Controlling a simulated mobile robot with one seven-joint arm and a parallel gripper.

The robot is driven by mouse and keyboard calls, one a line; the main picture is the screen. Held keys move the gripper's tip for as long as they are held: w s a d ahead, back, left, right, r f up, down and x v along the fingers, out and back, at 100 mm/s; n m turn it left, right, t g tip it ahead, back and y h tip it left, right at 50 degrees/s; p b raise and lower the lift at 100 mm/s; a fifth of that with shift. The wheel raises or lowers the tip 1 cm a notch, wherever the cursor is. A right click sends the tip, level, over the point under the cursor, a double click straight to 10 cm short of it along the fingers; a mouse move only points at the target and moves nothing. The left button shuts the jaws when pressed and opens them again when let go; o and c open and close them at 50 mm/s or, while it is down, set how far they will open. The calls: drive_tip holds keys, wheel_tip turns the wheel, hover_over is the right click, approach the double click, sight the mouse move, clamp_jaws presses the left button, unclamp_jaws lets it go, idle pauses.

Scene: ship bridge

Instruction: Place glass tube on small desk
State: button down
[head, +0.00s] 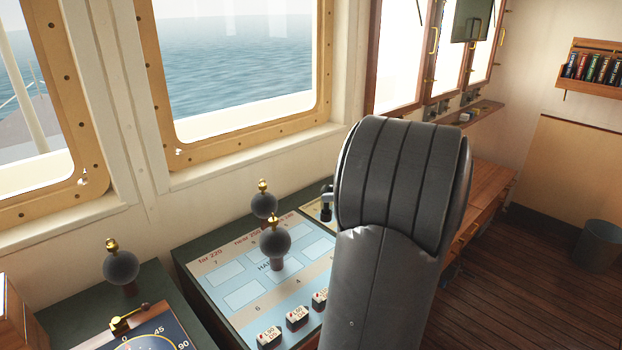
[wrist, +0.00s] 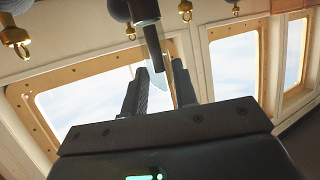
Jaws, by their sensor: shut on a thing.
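In the wrist view my gripper (wrist: 159,68) has its two dark fingers close around a thin, clear piece. This looks like the glass tube (wrist: 156,56), and its clear body is hard to make out. In the head view my grey arm hides the gripper and the tube. A brown wooden desk (head: 487,190) runs along the wall beyond my arm at the right. I cannot tell whether it is the small desk.
A green console with a light blue panel (head: 240,295) stands left of my arm. Dark balls with brass tops (head: 275,241) rise from it. Another console with a dial (head: 150,342) is at the lower left. Bare floor (head: 520,290) and a grey bin (head: 598,245) are at the right.

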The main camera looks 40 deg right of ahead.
drive_tip(key=f, duration=1.5)
drive_tip(key=shift+w+a+f, duration=0.1)
drive_tip(key=shift+w+f, duration=0.1)
drive_tip(key=shift+w, duration=0.05)
drive_tip(key=shift+f, duration=0.25)
drive_tip(key=c, duration=1.1)
unclamp_jaws()
drive_tip(key=shift+o, duration=0.2)
